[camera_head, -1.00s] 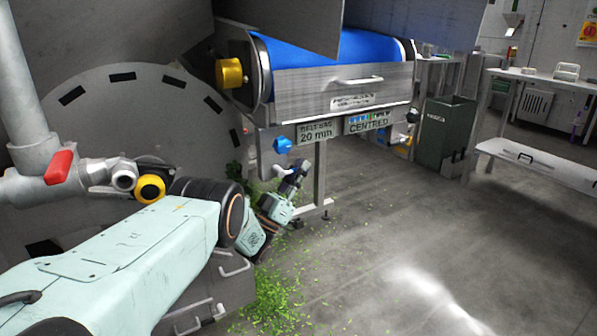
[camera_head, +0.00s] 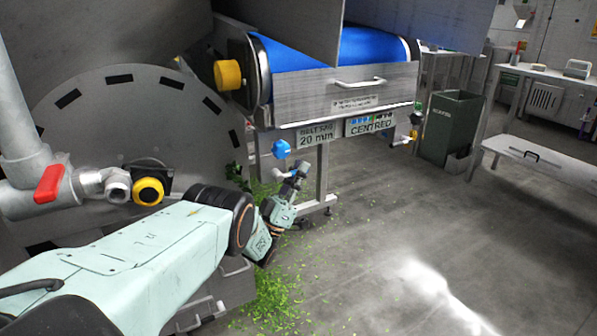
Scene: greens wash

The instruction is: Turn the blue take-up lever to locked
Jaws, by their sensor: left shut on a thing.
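The blue take-up lever (camera_head: 281,149) shows as a small blue knob-like part under the left end of the conveyor (camera_head: 345,90), left of the "20 mm" sign (camera_head: 316,134). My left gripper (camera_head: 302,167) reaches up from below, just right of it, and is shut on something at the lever. The grip is small and partly hidden by the gripper itself, so the exact contact cannot be made out. A pale part (camera_head: 281,175) shows below the lever, beside the gripper. My right gripper is out of view.
A drum face (camera_head: 120,110) and a pipe with a red valve handle (camera_head: 52,183) and yellow-ringed button (camera_head: 148,191) stand left, close to my arm. Green scraps (camera_head: 275,295) litter the floor. A dark bin (camera_head: 450,125) and a bench (camera_head: 550,170) stand right; open floor lies between.

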